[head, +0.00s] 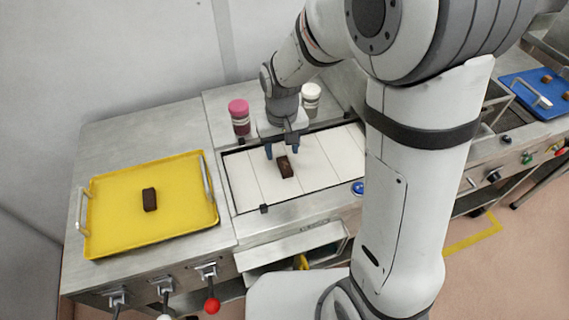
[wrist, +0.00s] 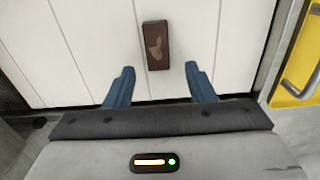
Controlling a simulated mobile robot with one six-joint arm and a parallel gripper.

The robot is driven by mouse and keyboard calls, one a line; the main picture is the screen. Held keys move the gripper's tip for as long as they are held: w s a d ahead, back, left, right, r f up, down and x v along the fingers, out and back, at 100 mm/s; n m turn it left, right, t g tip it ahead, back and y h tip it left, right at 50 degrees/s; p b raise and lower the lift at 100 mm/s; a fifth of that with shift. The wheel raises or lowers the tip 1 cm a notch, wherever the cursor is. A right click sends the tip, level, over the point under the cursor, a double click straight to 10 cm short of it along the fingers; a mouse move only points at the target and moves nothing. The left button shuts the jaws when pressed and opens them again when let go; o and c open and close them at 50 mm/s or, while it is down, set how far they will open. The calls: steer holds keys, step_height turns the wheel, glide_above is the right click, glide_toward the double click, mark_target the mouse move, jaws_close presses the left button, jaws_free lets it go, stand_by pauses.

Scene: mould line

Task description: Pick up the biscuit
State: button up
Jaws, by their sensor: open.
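A dark brown biscuit (head: 285,167) lies on the white slatted belt (head: 318,172) in the middle of the bench. In the wrist view the biscuit (wrist: 156,46) is a small upright rectangle with a lighter mark on top. My gripper (head: 282,153) is above the belt, close to the biscuit. In the wrist view its two blue fingers (wrist: 158,70) are apart, with the biscuit just beyond the fingertips and roughly centred between them. Nothing is held. A second dark brown block (head: 150,199) lies on the yellow tray (head: 110,240) at the left.
A pink-lidded jar (head: 239,117) and a white-lidded jar (head: 311,97) stand behind the belt. A blue tray (head: 524,92) with small brown pieces is at the far right. Levers, one with a red knob (head: 211,305), line the front.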

mark_target(283, 161)
steer(key=shift+d+f, duration=0.1)
steer(key=shift+f, duration=1.9)
steer(key=shift+c, duration=0.4)
steer(key=c, duration=1)
